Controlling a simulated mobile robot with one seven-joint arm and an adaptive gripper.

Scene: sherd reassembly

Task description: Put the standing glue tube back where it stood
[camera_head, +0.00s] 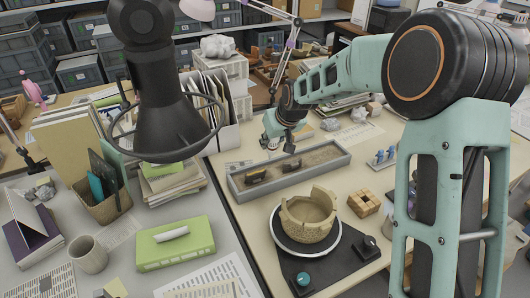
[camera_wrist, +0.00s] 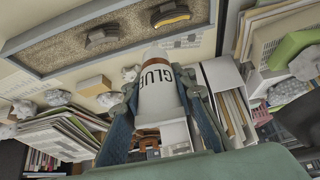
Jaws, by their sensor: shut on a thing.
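My gripper (camera_head: 288,147) is at the back of the light desk, above the far edge of the sand tray (camera_head: 236,187). In the wrist view my gripper (camera_wrist: 160,100) is shut on the glue tube (camera_wrist: 157,88). I cannot make out the tube in the head view. The spot where it stood is not clearly marked in either view.
Dark sherds (camera_head: 257,175) lie in the sand tray. A partly rebuilt pot (camera_head: 305,222) stands on a turntable at the front, near a wooden block (camera_head: 364,204) and a blue-piece holder (camera_head: 381,163). Crumpled paper (camera_head: 330,125) and a paper stack (camera_head: 338,105) lie behind the tray.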

